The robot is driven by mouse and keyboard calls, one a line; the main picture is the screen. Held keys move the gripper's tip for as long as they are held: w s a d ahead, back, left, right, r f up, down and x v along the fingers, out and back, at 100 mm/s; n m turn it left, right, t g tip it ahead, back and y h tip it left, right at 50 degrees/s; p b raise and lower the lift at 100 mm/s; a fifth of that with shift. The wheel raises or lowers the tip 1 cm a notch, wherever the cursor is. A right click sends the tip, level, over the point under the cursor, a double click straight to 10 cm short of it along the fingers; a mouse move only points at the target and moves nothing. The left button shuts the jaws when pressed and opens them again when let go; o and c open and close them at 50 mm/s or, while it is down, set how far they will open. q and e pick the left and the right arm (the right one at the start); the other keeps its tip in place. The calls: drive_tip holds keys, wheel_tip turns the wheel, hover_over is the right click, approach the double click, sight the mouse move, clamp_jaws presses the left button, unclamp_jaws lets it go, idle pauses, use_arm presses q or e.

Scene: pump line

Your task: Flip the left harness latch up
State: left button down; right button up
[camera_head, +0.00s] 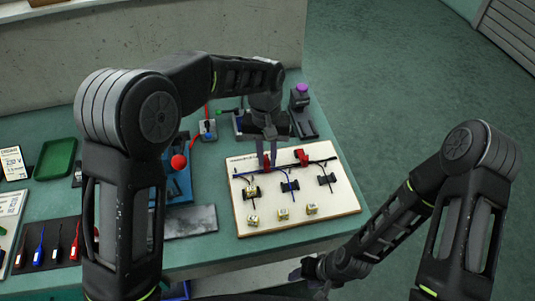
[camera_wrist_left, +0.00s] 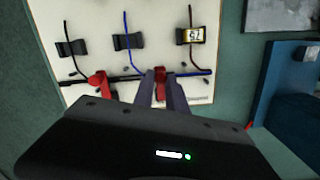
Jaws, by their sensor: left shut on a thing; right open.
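A cream harness board (camera_head: 335,212) lies on the green bench with a dark cable along its far side. Two red latches sit on that cable. My left gripper (camera_head: 268,160) reaches down from above and is shut on the left harness latch (camera_wrist_left: 160,84); its fingers stand on either side of the red part, hiding some of it. The right red latch (camera_head: 302,156) is free; it also shows in the left wrist view (camera_wrist_left: 98,84). I cannot tell the held latch's exact angle. My right gripper (camera_head: 316,270) is open and empty, low beyond the bench's front edge.
Black clips with thin wires (camera_head: 289,186) and small yellow-labelled pieces (camera_head: 283,214) are on the board. A blue fixture with a red knob (camera_head: 178,162) stands left of it. A purple-topped device (camera_head: 301,96) stands behind. A green tray (camera_head: 55,158) lies far left.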

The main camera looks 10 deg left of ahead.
use_arm(q)
drive_tip(key=shift+w+a+r+g+h+p, duration=0.15)
drive_tip(key=shift+w+r+g+h+p, duration=0.15)
drive_tip(key=shift+w+r+g+p, duration=0.7)
drive_tip(key=shift+s+f+g+p, duration=0.2)
drive_tip(key=shift+f+g+p, duration=0.2)
drive_tip(key=shift+p, duration=0.3)
drive_tip(key=c, duration=1.3)
unclamp_jaws()
drive_tip(key=shift+c, duration=0.2)
drive_tip(key=shift+a, duration=0.1)
